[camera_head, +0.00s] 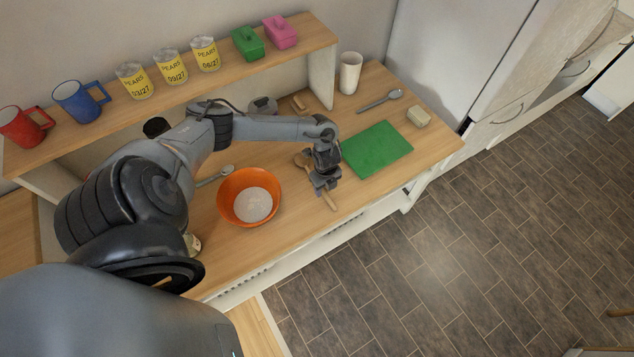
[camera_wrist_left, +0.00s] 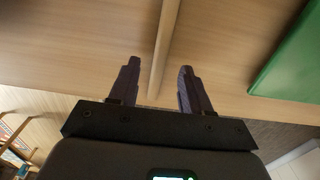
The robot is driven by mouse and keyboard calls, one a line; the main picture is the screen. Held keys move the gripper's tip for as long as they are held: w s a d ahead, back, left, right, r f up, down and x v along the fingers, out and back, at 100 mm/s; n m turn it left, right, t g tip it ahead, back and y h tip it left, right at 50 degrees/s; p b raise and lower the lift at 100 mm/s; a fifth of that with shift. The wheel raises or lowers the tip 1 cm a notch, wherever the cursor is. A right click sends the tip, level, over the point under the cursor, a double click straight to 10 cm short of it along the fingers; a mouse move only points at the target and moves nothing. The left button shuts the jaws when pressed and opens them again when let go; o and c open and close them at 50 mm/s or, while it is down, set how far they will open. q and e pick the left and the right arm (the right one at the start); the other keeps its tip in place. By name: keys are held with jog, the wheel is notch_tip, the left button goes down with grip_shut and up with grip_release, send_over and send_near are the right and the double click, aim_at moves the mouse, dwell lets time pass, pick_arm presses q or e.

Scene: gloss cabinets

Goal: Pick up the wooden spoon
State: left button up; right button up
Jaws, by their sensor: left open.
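The wooden spoon (camera_head: 329,199) lies on the counter between the orange bowl and the green cutting board. Its handle points toward the counter's front edge, and part of it is hidden by my gripper. My left gripper (camera_head: 325,186) is open above the spoon. In the left wrist view the spoon handle (camera_wrist_left: 160,60) runs between the two open fingers of the gripper (camera_wrist_left: 157,75), nearer the left finger. I cannot tell how high the fingers are above the counter. My right gripper is not in view.
The orange bowl (camera_head: 226,205) with white contents stands left of the gripper. The green cutting board (camera_head: 377,149) lies close on the right. A grey spoon (camera_head: 380,101), a white cup (camera_head: 349,73) and a beige block (camera_head: 418,116) are farther back. A shelf (camera_head: 225,78) holds mugs and cans.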

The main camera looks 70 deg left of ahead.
pick_arm(q)
jog(key=shift+f, duration=1.3)
grip_shut()
